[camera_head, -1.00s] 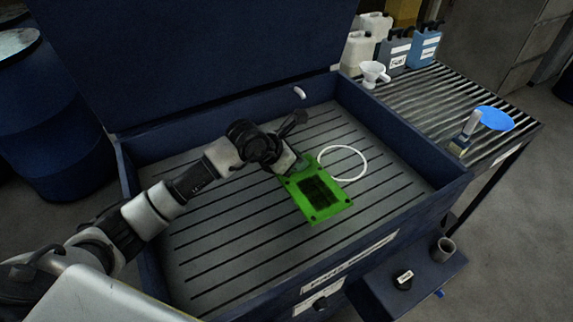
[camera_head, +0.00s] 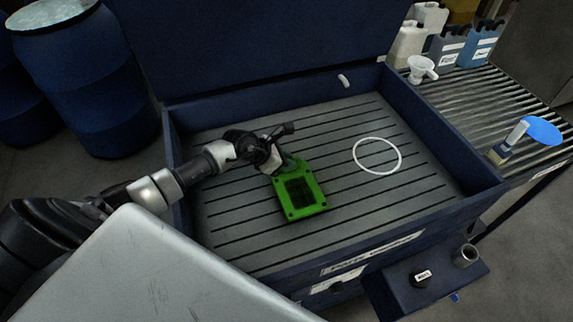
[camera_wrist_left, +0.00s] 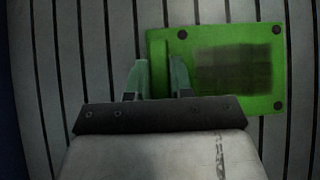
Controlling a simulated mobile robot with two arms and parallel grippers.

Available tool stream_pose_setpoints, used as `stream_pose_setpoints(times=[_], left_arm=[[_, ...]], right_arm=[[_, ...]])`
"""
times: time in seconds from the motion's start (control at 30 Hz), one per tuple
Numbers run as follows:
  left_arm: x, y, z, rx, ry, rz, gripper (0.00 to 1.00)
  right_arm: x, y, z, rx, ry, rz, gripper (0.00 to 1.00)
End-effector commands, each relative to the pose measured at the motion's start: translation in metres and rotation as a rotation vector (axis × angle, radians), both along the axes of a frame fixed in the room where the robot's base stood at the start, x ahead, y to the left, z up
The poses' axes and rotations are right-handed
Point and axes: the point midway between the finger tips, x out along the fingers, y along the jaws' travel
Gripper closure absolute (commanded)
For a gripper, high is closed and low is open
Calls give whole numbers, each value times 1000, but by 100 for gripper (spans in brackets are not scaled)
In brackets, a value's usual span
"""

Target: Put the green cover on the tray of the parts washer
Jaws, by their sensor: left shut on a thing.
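The green cover (camera_head: 299,209) is a flat rectangular plate with corner holes and a dark patch in its middle. It is over the slatted tray (camera_head: 345,203) of the parts washer, left of centre. Whether it rests on the slats or hangs just above them I cannot tell. My left gripper (camera_head: 284,164) is shut on the cover at its far-left edge. In the left wrist view the fingers (camera_wrist_left: 159,80) straddle the left edge of the cover (camera_wrist_left: 240,105). My right gripper is not in view.
A white ring (camera_head: 377,139) lies on the tray to the right of the cover. The washer's raised blue lid (camera_head: 260,50) stands behind, and its walls surround the tray. A roller table (camera_head: 470,92) with jugs, a funnel and a blue disc stands at the right. Much of the tray is clear.

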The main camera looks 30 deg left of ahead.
Motion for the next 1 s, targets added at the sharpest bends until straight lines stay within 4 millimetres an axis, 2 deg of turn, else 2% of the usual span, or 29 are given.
stream_pose_setpoints(times=[0.17, 0.57, 0.6, 0.73, 1.0], left_arm=[[1, 0, -19, -2, -2, 2, 100], [1, 0, -25, -1, -3, 0, 100], [0, 0, -24, 1, -1, 0, 73], [0, 0, -24, 1, 0, -1, 53], [0, 0, -23, 1, 0, -1, 53]], right_arm=[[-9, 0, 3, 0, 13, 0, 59], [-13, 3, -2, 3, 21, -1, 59], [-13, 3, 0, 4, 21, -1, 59], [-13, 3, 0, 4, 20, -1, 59], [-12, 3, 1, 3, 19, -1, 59]])
